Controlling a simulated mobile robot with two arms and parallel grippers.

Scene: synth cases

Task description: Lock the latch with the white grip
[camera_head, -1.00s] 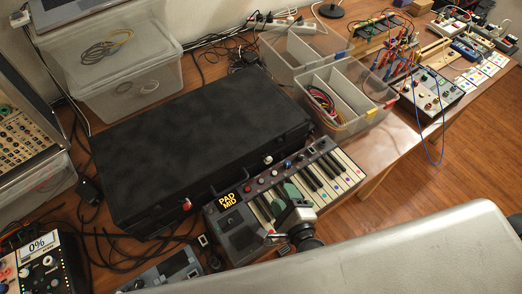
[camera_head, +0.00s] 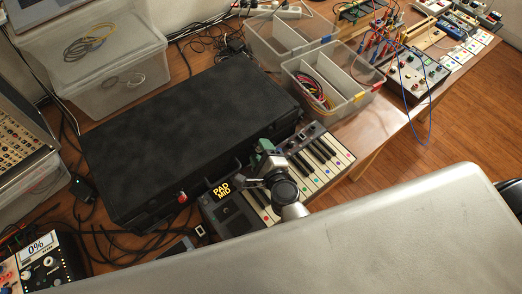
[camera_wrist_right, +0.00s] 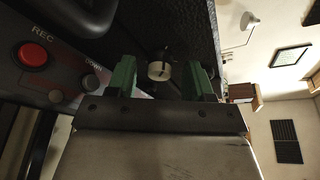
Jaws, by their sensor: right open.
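The closed black case (camera_head: 185,130) lies on the table. Its latch with the red grip (camera_head: 182,197) is at the left of the front side. The latch with the white grip (camera_wrist_right: 159,70) shows in the right wrist view, on the case's dark front. In the head view my right gripper hides it. My right gripper (camera_head: 258,160) is open at the case's front, above the keyboard. In the wrist view its green fingers (camera_wrist_right: 160,78) stand on either side of the white grip, with gaps visible. I cannot tell the latch's position. My left gripper is not in view.
The keyboard (camera_head: 232,217) lies close along the case's front. Clear bins (camera_head: 352,104) stand behind right, and a clear box (camera_head: 125,80) behind left. Cables lie left of the case. In the wrist view a panel with a red button (camera_wrist_right: 33,55) is close on the left.

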